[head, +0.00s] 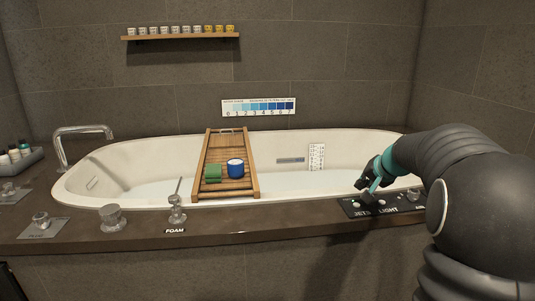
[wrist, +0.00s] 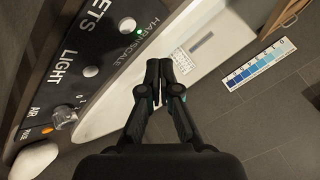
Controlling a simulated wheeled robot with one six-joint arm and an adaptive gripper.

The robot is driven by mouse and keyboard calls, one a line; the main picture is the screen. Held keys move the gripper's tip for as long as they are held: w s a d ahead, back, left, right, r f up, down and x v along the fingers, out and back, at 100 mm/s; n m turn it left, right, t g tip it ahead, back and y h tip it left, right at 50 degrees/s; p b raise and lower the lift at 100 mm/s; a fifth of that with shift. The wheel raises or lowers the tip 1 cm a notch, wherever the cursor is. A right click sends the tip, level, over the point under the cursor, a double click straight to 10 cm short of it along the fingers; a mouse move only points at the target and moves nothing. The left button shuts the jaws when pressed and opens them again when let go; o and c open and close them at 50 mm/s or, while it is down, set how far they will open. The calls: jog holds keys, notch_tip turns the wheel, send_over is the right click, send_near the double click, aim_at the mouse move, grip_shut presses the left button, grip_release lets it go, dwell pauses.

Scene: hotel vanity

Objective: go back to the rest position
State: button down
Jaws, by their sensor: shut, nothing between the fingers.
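My gripper (head: 368,184) is at the right of the head view, low over the control panel at the tub's front right rim. In the wrist view the two fingers of my gripper (wrist: 167,70) are together with nothing between them. The black control panel (head: 349,208) has labels JETS and LIGHT. In the wrist view it shows a white JETS button (wrist: 127,25) beside a small green light (wrist: 139,31), a white LIGHT button (wrist: 91,71) and an AIR knob (wrist: 66,117) near an orange light (wrist: 47,130). I cannot tell whether my fingers touch the panel.
The bathtub (head: 130,160) holds water. A wooden caddy (head: 210,150) lies across it with a green item (head: 212,173) and a blue cup (head: 235,169). The FOAM lever (head: 177,208) and a faucet (head: 62,150) stand to the left. A blue scale chart (head: 258,107) is on the wall.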

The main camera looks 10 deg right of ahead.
jog(key=shift+g, duration=0.8)
jog(key=s+f, duration=0.2)
jog(key=s+a+f, duration=0.1)
jog(key=f, duration=0.1)
jog(key=shift+s+f, duration=0.25)
jog(key=shift+s, duration=0.15)
jog(key=s+a+r+n+p, duration=0.2)
jog(key=s+a, duration=0.4)
jog(key=s, duration=0.5)
jog(key=s+a+r+n+g+h+p, duration=0.1)
jog(key=s+a+r+n+p, duration=0.1)
jog(key=s+a, duration=0.4)
jog(key=s+a+r+n+p, duration=0.2)
jog(key=s+a, duration=0.4)
jog(key=s, duration=0.9)
jog(key=shift+s+r+n, duration=0.35)
jog(key=shift+r+n, duration=0.05)
jog(key=shift+n, duration=0.4)
jog(key=shift+a, duration=0.1)
